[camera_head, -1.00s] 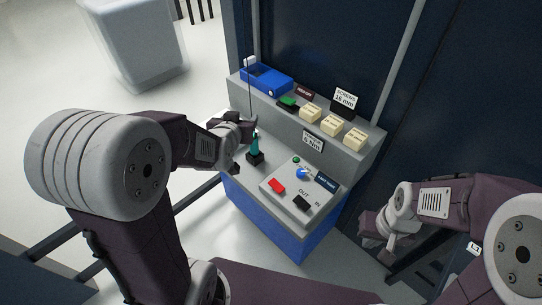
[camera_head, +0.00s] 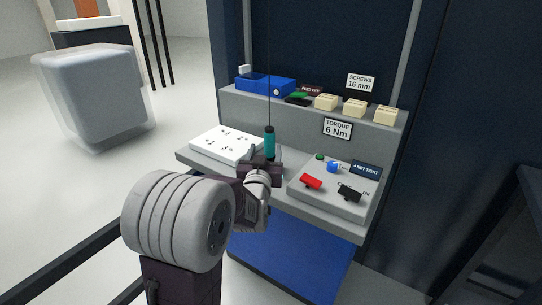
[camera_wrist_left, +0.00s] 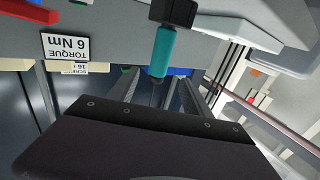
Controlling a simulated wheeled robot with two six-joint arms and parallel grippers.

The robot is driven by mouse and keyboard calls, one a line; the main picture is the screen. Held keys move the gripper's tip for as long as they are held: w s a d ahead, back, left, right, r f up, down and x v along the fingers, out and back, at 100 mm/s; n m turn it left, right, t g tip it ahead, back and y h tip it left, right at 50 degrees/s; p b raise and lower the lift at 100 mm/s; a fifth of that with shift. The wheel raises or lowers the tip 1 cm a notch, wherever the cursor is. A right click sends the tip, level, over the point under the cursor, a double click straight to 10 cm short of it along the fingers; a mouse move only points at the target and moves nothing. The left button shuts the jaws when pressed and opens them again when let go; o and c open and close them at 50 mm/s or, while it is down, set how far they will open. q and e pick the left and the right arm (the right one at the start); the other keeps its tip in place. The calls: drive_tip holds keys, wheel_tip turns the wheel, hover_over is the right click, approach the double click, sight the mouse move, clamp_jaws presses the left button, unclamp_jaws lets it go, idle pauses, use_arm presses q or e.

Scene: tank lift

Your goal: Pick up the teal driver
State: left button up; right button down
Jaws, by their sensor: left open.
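The teal driver (camera_head: 269,141) stands upright on the workbench, with a thin dark line rising above it. Its lower end is hidden behind my left gripper (camera_head: 262,170) in the head view. In the left wrist view, which is upside down, the teal driver (camera_wrist_left: 162,52) shows with a black block (camera_wrist_left: 175,11) at its base. My left gripper (camera_wrist_left: 158,84) is open there, its two fingers pointing toward the driver. The driver lies ahead of the gap between them; I cannot tell whether it is between the tips. My right gripper is not in view.
A white board (camera_head: 224,145) lies left of the driver. A grey panel (camera_head: 330,198) with red and black switches is on the right. A raised shelf behind holds a blue bin (camera_head: 265,83) and several cream boxes. A torque sign (camera_head: 338,129) is on its front.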

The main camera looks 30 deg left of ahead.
sight(269, 140)
use_arm(q)
drive_tip(key=x, duration=0.4)
drive_tip(key=b+x, duration=0.1)
drive_tip(key=x, duration=0.4)
drive_tip(key=shift+d+f, duration=0.1)
drive_tip(key=shift+f, duration=0.1)
drive_tip(key=shift+r, duration=0.1)
clamp_jaws()
